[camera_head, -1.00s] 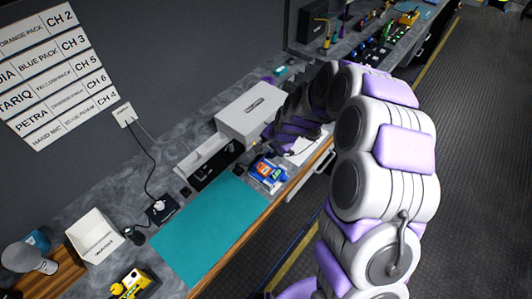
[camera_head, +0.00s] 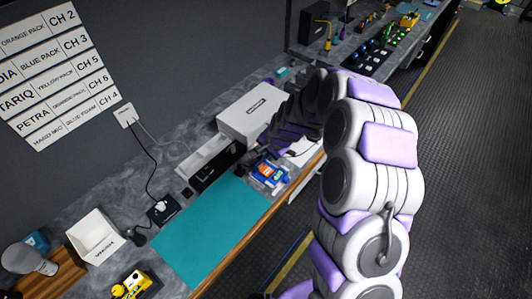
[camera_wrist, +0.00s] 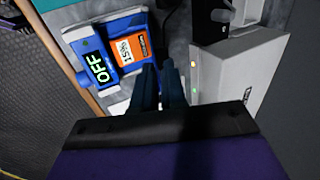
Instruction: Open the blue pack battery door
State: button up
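The blue pack (camera_head: 266,174) lies on the counter beside the right end of the teal mat. In the wrist view the blue pack (camera_wrist: 77,36) shows a dark display reading OFF and, to its right, an orange panel (camera_wrist: 128,50) reading 15% inside a blue frame. I cannot tell whether the frame is the battery door or how far the door is open. My gripper (camera_wrist: 159,66) has two dark fingers close together with nothing seen between them. Their tips are over the pack's right edge; contact is unclear.
A white box (camera_head: 252,112) stands just behind the pack, and a light tray-like unit (camera_head: 207,155) is to its left. The teal mat (camera_head: 205,230) is clear. A white bin (camera_head: 93,234) and a yellow device (camera_head: 132,284) are farther left.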

jog(key=shift+s+a+f, duration=0.15)
jog(key=shift+s+a, duration=0.05)
jog(key=shift+a, duration=0.1)
grip_shut()
